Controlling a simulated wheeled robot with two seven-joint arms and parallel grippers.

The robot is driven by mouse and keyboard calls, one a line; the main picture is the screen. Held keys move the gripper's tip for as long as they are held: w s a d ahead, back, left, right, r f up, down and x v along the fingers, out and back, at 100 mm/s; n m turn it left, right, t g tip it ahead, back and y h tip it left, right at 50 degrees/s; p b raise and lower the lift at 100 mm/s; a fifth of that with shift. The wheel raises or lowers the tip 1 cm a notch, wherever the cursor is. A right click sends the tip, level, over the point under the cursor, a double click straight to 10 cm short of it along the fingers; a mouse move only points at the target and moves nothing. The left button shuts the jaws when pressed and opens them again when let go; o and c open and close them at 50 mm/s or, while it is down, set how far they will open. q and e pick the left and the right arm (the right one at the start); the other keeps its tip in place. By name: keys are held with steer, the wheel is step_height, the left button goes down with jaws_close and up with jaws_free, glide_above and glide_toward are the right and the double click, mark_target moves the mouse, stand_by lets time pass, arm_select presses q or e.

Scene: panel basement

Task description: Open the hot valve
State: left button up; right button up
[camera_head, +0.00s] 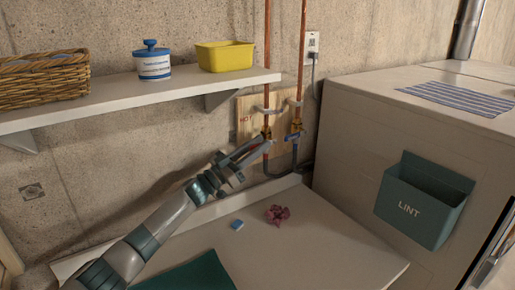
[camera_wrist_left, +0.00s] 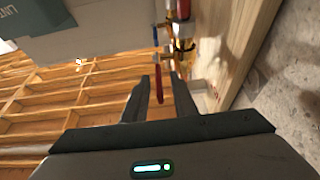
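The hot valve (camera_head: 267,132) is a brass fitting on the left copper pipe, beside red HOT lettering on a wooden board (camera_head: 246,106). In the left wrist view its red lever (camera_wrist_left: 159,88) reaches between the two dark fingers, with a visible gap on each side. My left gripper (camera_head: 262,143) is at the valve, open, and hides most of the lever in the head view. The second valve (camera_head: 294,132), on the right pipe, has a blue lever that also shows in the left wrist view (camera_wrist_left: 155,36). My right gripper is not in view.
A shelf (camera_head: 130,99) with a wicker basket (camera_head: 42,80), white tub (camera_head: 152,64) and yellow bin (camera_head: 225,56) is left of the pipes. A white appliance (camera_head: 350,125) with a LINT bin (camera_head: 422,203) stands right. Below are a blue block (camera_head: 237,224) and a crumpled reddish cloth (camera_head: 277,214).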

arm_select(q)
steer(key=shift+c, duration=0.5)
jaws_close()
stand_by(1.0)
